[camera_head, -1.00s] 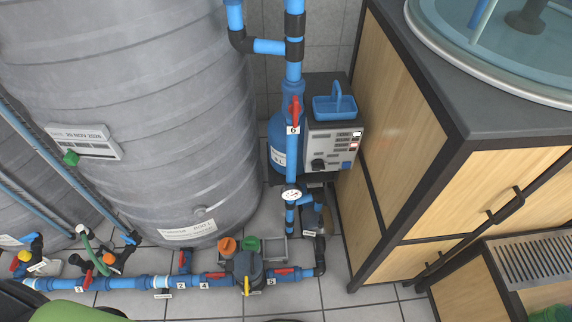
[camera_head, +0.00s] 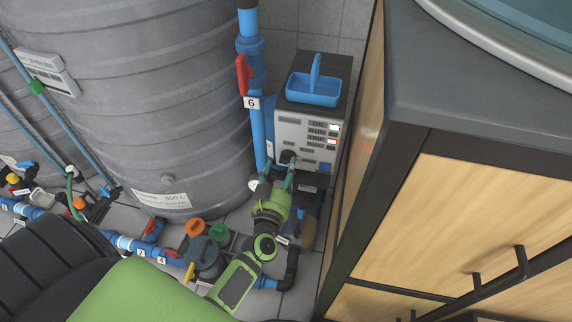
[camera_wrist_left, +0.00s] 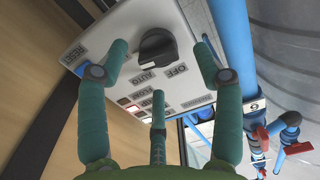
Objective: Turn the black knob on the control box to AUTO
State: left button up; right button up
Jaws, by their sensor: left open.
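The control box (camera_head: 303,141) is a light grey panel on a dark housing beside the wooden cabinet. Its black knob (camera_wrist_left: 157,50) shows large in the left wrist view, with the labels OFF and AUTO printed beside it. In the head view the knob (camera_head: 288,157) is small and partly covered by the fingers. My left gripper (camera_head: 281,175) reaches up to the panel from below. In the wrist view its green fingers (camera_wrist_left: 160,58) are open, one on each side of the knob, with gaps showing. Whether the fingertips touch the panel I cannot tell. My right gripper is not seen.
A blue tray (camera_head: 313,90) sits on top of the box. A blue pipe with a red valve handle (camera_head: 241,74) runs close on the left. The wooden cabinet (camera_head: 450,230) stands close on the right. A large grey tank (camera_head: 150,100) fills the left.

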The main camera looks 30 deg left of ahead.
aim_at(286, 163)
pick_arm(q)
jog(key=shift+x, duration=1.5)
jog(key=c, duration=1.1)
jog(key=shift+c, duration=0.2)
